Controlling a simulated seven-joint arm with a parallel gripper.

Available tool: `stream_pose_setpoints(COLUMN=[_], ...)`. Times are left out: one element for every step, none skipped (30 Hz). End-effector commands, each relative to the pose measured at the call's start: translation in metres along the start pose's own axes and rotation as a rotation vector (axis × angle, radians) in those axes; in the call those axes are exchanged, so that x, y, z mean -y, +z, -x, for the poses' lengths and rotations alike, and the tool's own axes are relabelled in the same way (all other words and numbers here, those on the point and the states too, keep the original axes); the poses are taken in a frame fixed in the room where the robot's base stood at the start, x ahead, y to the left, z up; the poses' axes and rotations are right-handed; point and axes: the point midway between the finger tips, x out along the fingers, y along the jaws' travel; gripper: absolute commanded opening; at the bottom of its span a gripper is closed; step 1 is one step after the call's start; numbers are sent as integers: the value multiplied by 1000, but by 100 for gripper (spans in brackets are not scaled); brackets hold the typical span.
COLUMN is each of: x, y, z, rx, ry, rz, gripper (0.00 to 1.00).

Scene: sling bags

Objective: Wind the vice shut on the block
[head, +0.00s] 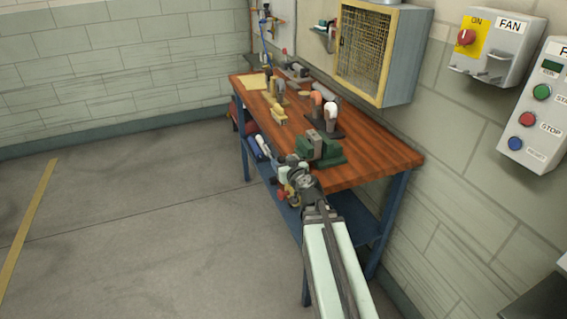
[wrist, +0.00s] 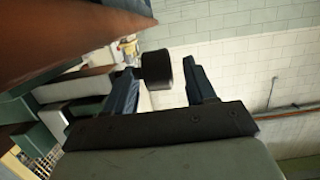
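The green vice (head: 322,150) stands on the near end of the wooden workbench. Its green body also shows at the left of the wrist view (wrist: 35,140). I cannot clearly make out the block in its jaws. A short black cylindrical knob (wrist: 158,70), apparently the vice's handle, sits between my fingertips in the wrist view. My gripper (wrist: 160,82) is open around it, with a visible gap to the right finger and the left finger close beside it. In the head view my gripper (head: 292,165) is at the vice's front, where my wrist hides the handle.
The workbench top (head: 385,158) is clear near its right end. Several tools, including a brush (head: 279,115), lie farther back. The bench edge (wrist: 60,40) is close above my gripper. A mesh-fronted cabinet (head: 365,50) hangs above the bench. Open floor lies left.

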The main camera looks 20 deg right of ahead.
Motion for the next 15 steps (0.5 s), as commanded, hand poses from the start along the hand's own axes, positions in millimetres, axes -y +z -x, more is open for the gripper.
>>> stream_pose_setpoints(x=[0,0,0,0,0,0,0,0,0,0,0,0,0,0,0], y=[0,0,0,0,0,-1,-2,-3,-5,-7,-9,-12,-16,-19,-24], z=[0,0,0,0,0,0,1,1,1,2,2,3,4,4,5], rx=[0,0,1,1,1,0,0,0,0,-1,-1,-1,-1,-2,-2], ry=[0,0,0,0,0,-1,-1,-1,-1,-1,-1,-1,-1,-1,-1], rz=[0,0,0,0,0,1,1,2,2,1,2,2,2,3,3], gripper=[55,55,55,55,55,55,55,55,55,55,55,55,55,55,55])
